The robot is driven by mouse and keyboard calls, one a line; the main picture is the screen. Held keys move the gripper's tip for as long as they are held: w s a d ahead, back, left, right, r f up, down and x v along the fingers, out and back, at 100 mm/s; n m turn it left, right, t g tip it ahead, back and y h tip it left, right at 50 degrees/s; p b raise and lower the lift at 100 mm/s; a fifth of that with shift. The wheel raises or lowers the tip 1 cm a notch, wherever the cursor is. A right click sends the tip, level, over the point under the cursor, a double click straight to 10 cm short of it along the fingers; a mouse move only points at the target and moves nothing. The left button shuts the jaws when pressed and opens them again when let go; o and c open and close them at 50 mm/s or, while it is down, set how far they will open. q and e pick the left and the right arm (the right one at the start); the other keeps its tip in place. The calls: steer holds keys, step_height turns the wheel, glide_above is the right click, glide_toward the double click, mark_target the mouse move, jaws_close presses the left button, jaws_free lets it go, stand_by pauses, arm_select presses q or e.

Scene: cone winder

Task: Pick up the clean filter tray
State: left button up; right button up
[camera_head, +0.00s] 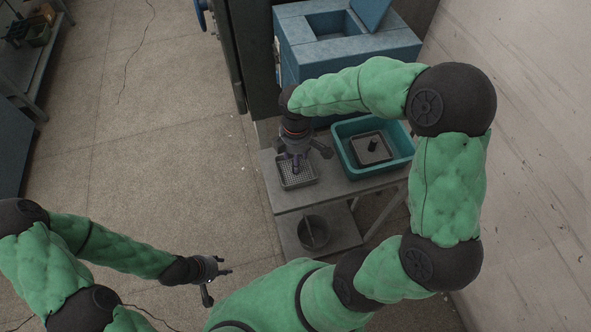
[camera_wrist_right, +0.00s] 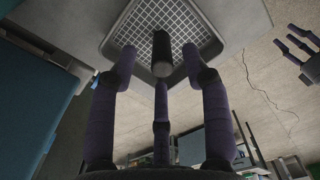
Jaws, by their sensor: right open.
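A grey tray with a pale mesh floor (camera_head: 306,182) sits on the left part of the metal table, under my right gripper (camera_head: 299,165). In the right wrist view, the tray (camera_wrist_right: 205,47) has a dark upright post handle (camera_wrist_right: 162,58) at its middle. My right gripper (camera_wrist_right: 160,68) is open, its fingers spread around the handle with visible gaps. A second tray with a black knob (camera_head: 371,147) sits in the teal basin; its floor looks greyish. My left gripper (camera_head: 217,280) is open and empty, low over the floor, far from the table.
The teal basin (camera_head: 343,154) stands on the table right of the mesh tray. The metal table (camera_head: 296,200) has a lower shelf with a dark round bucket (camera_head: 313,232). A blue machine (camera_head: 345,50) stands behind, a wall at right. Floor at left is open.

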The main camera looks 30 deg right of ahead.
mark_target(307, 175)
step_height(307, 175, down, 5)
steer(key=shift+r+b, duration=0.2)
steer(key=shift+b, duration=0.35)
steer(key=shift+s, duration=0.1)
jaws_close()
